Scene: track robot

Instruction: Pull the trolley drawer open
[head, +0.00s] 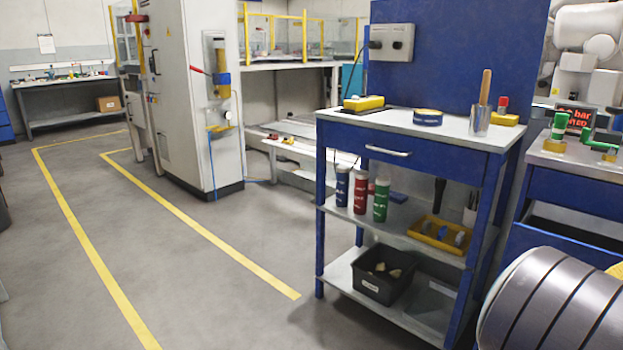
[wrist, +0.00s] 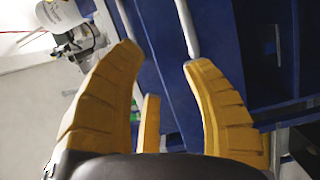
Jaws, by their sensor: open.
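The blue trolley (head: 333,190) stands at the right of the head view. Its blue drawer (head: 420,155) sits just under the white top and looks shut, with its front flush. A silver bar handle (head: 388,151) runs across the drawer front. In the wrist view, my gripper (wrist: 162,55) is open, with its yellow fingers spread and nothing between the tips. The blue drawer front (wrist: 158,65) lies beyond the fingers, tilted in the picture. The handle, a pale bar (wrist: 187,28), shows just above the right fingertip, which may hide its lower end. I cannot tell whether they touch.
On the trolley top are a yellow device (head: 363,103), a blue round tin (head: 428,117) and a metal cup (head: 480,121). Bottles and bins stand on the shelves below. A blue bench (head: 560,190) is close on the right. The floor (head: 240,215) left of the trolley is clear.

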